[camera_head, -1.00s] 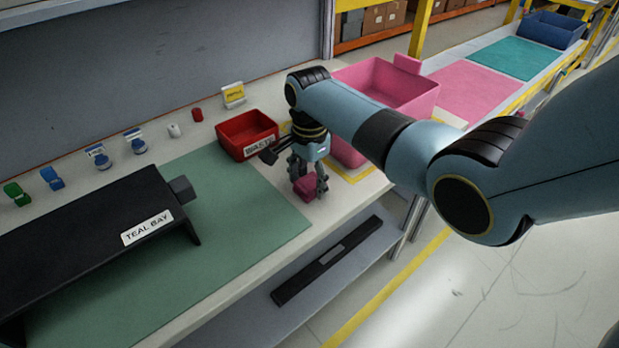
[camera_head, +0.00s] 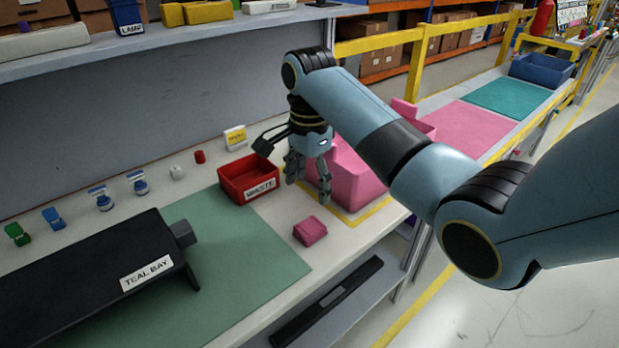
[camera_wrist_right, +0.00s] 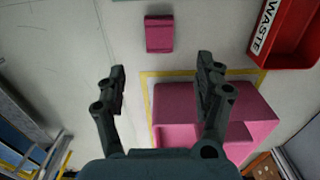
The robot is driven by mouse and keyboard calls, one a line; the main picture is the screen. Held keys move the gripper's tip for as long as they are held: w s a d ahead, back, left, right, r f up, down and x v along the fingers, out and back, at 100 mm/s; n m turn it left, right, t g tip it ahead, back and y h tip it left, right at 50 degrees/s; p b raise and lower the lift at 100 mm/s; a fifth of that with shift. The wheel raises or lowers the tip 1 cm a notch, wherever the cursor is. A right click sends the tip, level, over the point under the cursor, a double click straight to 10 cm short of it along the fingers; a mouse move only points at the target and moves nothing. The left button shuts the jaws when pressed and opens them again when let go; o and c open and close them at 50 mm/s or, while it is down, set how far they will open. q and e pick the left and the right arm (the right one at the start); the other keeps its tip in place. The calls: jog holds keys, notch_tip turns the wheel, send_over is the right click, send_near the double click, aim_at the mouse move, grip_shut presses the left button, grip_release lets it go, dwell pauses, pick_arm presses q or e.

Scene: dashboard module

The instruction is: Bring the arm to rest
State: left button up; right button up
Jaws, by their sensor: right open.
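My right gripper (camera_head: 306,184) hangs open and empty above the bench, in front of the pink bin and to the right of the red bin. In the right wrist view its two fingers (camera_wrist_right: 161,85) are apart with nothing between them. A small pink block (camera_head: 310,230) lies on the bench near its front edge, below the gripper and clear of it. The block also shows in the right wrist view (camera_wrist_right: 159,34), beyond the fingertips. My left gripper is in neither view.
A red bin (camera_head: 236,189) labelled WASTE stands by the green mat (camera_head: 250,258). The pink bin (camera_head: 352,176) stands on a yellow-outlined spot. A black fixture (camera_head: 90,272) labelled TEAL BAY is at left. Small bottles and clips line the back. A grey shelf (camera_head: 170,38) hangs above.

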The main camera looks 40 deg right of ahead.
jog(key=shift+r, duration=0.35)
jog(key=shift+s+f, duration=0.1)
